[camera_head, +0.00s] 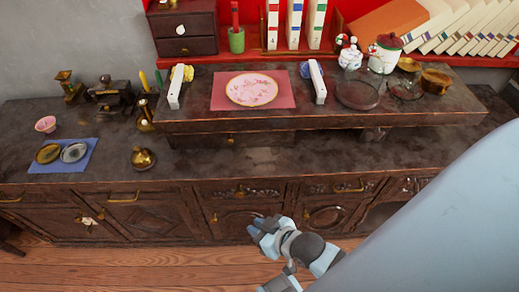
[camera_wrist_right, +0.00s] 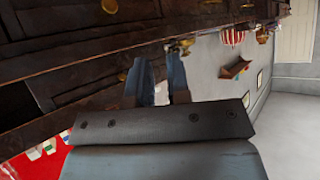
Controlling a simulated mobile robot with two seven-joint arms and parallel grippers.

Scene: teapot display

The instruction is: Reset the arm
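My right gripper (camera_head: 262,226) is in front of the dark wooden cabinet, below the counter edge and above the wooden floor. The right arm reaches in from the lower right. In the right wrist view the two fingers of the right gripper (camera_wrist_right: 158,58) stand apart with a gap between them. Nothing shows between them, so it is open and empty. My left gripper is in neither view.
The dark counter (camera_head: 200,165) bears a raised shelf with a pink plate (camera_head: 252,89) on a pink mat (camera_head: 285,102). A brass teapot (camera_head: 143,158) stands near the counter's front edge. A blue mat (camera_head: 47,166) with two small dishes lies left. Open floor (camera_head: 120,270) lies in front.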

